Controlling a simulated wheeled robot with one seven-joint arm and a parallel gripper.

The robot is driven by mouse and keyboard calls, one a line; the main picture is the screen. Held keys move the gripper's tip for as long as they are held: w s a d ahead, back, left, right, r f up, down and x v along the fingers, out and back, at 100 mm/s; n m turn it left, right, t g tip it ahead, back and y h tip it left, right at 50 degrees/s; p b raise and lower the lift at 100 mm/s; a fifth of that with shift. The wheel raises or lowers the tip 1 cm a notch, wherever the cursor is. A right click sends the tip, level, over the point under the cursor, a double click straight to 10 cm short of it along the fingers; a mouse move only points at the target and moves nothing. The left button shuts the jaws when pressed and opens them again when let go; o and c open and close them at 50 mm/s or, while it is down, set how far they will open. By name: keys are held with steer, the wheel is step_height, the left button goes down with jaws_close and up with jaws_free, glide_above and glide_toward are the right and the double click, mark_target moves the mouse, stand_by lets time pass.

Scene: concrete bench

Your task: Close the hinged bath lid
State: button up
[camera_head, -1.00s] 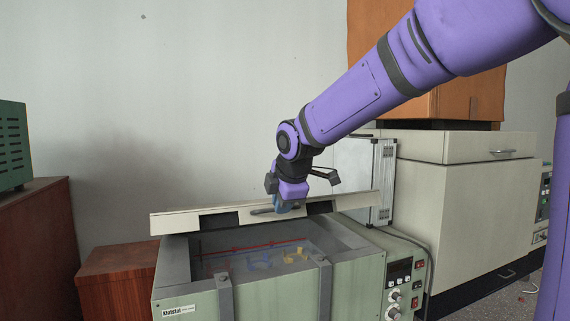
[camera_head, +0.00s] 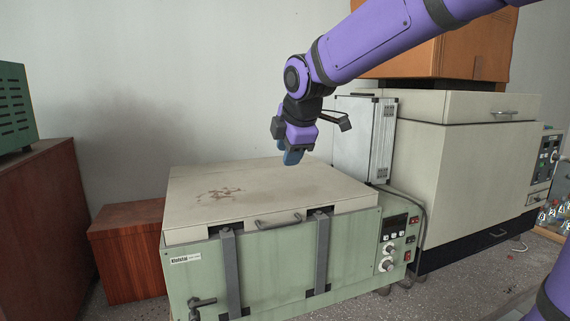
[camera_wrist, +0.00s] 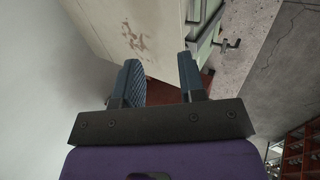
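The bath (camera_head: 285,262) is a green box with a control panel on its right front. Its cream lid (camera_head: 290,192) lies flat over the top, with reddish-brown stains, and hides the inside of the bath. The lid's handle (camera_head: 278,221) is at its front edge. My gripper (camera_head: 291,157) is above the back part of the lid, apart from the handle. In the wrist view its two blue fingers (camera_wrist: 160,85) stand apart with nothing between them, and the stained lid (camera_wrist: 140,35) shows beyond them.
A grey-white upright unit (camera_head: 364,140) stands behind the bath at the right. A cream cabinet (camera_head: 470,180) is further right. A red-brown wooden block (camera_head: 125,250) stands to the left. The air above the lid's front is clear.

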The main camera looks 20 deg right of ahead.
steer(key=shift+v, duration=2.15)
